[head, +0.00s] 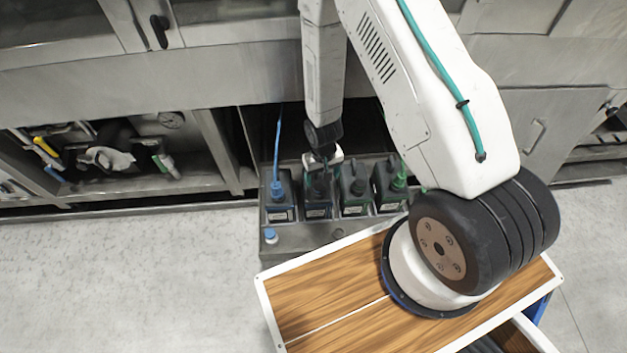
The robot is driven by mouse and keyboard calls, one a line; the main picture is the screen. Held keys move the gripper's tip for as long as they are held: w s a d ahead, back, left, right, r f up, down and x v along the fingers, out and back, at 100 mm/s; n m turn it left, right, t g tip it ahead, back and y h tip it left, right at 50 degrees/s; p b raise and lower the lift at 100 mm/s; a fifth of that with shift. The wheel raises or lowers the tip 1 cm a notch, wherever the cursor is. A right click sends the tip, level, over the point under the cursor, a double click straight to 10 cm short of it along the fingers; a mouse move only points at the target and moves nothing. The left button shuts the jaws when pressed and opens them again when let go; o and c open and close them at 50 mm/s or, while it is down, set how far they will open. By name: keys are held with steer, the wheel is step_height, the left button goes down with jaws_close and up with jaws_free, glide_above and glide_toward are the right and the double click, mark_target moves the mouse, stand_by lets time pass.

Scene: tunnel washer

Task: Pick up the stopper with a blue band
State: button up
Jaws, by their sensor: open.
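A small stopper with a blue band (270,236) sits at the front left corner of the grey tray (300,240), in front of the bottles. My gripper (321,166) hangs from the arm at the back of the tray, over the second bottle from the left. It is open, and I see nothing held in it. It is behind and to the right of the stopper, clearly apart from it. The fingertips are small and partly lost against the dark bottle.
Several dark bottles stand in a row in the tray; the leftmost bottle (281,207) has a blue hose rising from it. Steel machine cabinets (230,80) close off the back. A wood-topped cart (330,300) is in front. Open floor (120,280) lies left.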

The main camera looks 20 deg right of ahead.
mark_target(318, 185)
steer(key=shift+w+a, duration=0.1)
steer(key=shift+w, duration=0.1)
steer(key=shift+w+f, duration=0.1)
steer(key=shift+f, duration=0.15)
steer(key=f, duration=0.7)
steer(key=shift+w+a+f, duration=0.1)
steer(key=shift+a+f, duration=0.05)
steer(key=shift+a, duration=0.25)
steer(key=c, duration=1.3)
